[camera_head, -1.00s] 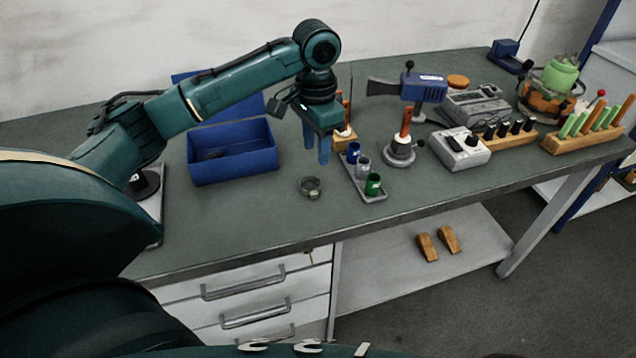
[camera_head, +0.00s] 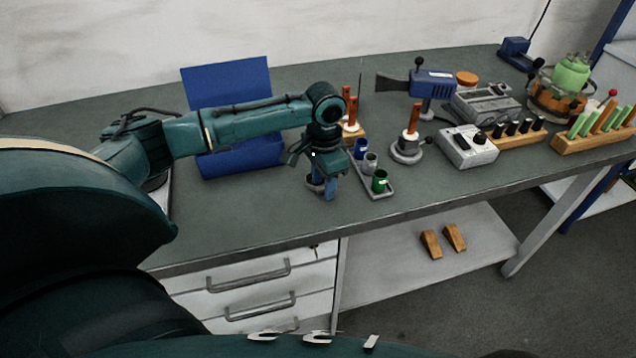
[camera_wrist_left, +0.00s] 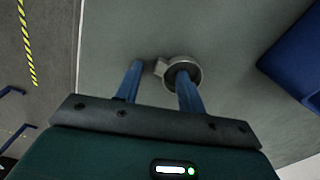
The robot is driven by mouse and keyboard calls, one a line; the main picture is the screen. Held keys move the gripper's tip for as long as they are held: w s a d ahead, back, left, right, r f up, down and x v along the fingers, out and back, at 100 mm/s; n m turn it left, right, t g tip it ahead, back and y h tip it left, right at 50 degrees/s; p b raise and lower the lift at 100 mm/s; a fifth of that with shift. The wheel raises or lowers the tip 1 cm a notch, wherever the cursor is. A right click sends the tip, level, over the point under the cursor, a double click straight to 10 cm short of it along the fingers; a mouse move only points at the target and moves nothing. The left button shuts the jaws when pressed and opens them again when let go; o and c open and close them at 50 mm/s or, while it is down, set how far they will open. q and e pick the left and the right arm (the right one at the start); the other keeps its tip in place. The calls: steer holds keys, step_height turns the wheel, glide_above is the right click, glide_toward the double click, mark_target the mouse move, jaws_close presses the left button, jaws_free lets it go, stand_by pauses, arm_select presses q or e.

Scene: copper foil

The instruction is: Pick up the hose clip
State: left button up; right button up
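The hose clip (camera_head: 312,184) is a small grey metal ring lying on the dark bench top, partly hidden behind my left gripper (camera_head: 329,188) in the head view. In the left wrist view the clip (camera_wrist_left: 198,71) shows as a round band with a small screw housing on its left. My left gripper (camera_wrist_left: 160,73) has its two blue fingers apart with nothing held. One finger overlaps the ring's opening and the other is left of the screw housing. I cannot tell whether the first finger is inside the ring or above it. My right gripper is not in view.
A small tray (camera_head: 385,193) with blue, grey and green cups stands just right of the gripper. A blue open box (camera_head: 240,158) is behind my left arm. A soldering stand (camera_head: 407,153) is farther right. The bench's front strip is clear.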

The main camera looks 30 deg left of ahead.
arm_select(q)
jaws_close()
stand_by(0.4)
